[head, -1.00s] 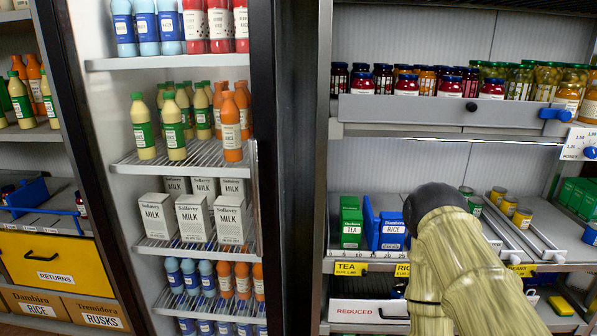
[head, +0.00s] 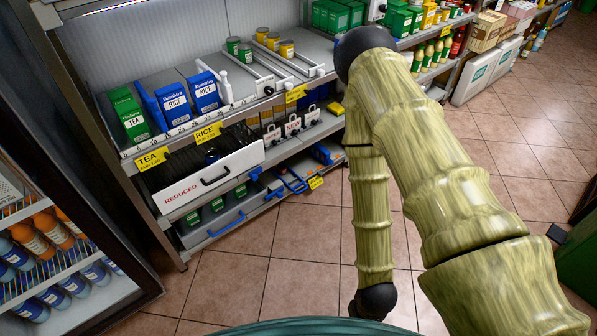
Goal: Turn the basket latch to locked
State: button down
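No latch can be made out clearly. Blue handle-like parts (head: 291,182) and a small blue piece (head: 256,173) show on the low shelf right of the white REDUCED drawer (head: 205,178). Another blue part (head: 322,153) lies further right. I cannot tell whether any of these belongs to the basket or its latch. My arm, pale green and ribbed with black joints, crosses the right half of the head view and bends down towards the floor. My gripper is not in view.
The shelf above holds TEA and RICE boxes (head: 174,104) and several cans (head: 245,53). A cooler with bottles (head: 47,239) stands at the lower left. Tiled floor (head: 300,240) is open in front of the shelves. A dark green bin-like object (head: 580,255) is at the right edge.

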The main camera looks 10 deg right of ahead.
aim_at(252, 175)
jog(key=z, duration=0.05)
jog(key=k, duration=1)
jog(key=u, duration=0.8)
jog(key=i, duration=1.25)
jog(key=z, duration=0.55)
